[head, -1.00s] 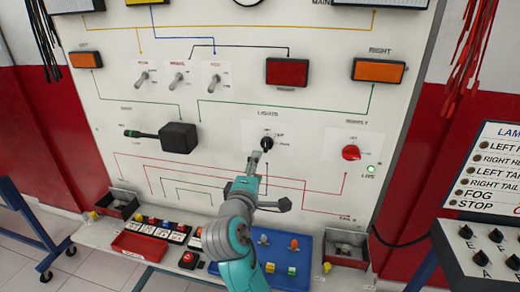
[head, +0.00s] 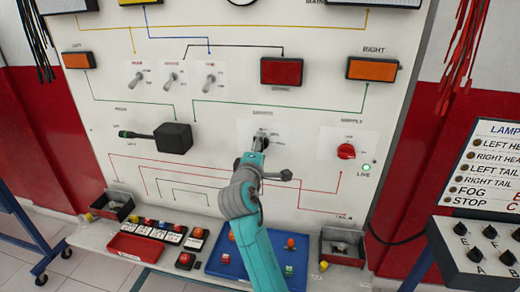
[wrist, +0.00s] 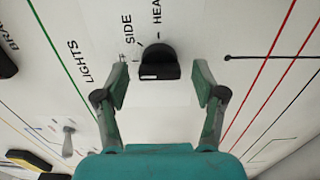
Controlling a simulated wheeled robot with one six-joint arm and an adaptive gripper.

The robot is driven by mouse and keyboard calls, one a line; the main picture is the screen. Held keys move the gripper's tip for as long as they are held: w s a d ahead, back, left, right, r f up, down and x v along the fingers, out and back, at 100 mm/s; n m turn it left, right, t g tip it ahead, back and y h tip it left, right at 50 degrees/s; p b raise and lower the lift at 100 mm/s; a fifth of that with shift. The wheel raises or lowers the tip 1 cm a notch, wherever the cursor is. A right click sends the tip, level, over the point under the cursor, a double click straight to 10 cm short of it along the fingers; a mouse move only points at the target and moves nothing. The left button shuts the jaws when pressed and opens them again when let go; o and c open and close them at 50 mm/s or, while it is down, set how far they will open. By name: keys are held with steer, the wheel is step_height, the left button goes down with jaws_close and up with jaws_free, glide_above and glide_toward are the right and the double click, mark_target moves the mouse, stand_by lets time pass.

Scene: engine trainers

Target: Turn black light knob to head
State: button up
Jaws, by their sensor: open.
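The black light knob (wrist: 158,60) sits on the white panel in the wrist view, just beyond and between my open fingertips. The word SIDE (wrist: 128,33) is printed up and left of it, and HEAD (wrist: 157,12) straight above it. LIGHTS (wrist: 79,62) is printed further left. My gripper (wrist: 160,85) has one finger on each side of the knob, with gaps showing and no clear contact. In the head view my gripper (head: 262,140) covers most of the knob. I cannot tell which mark the knob points at.
A red supply knob (head: 346,151) is to the right, beside a lit green LIVE lamp (head: 366,168). A black lever box (head: 175,137) is to the left. Toggle switches (head: 171,78) are above. A blue tray (head: 228,262) is below. The panel around the knob is flat.

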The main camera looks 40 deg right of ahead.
steer(key=c, duration=1.1)
steer(key=shift+c, duration=0.2)
steer(key=shift+f+m, duration=0.1)
steer(key=shift+m, duration=8.9)
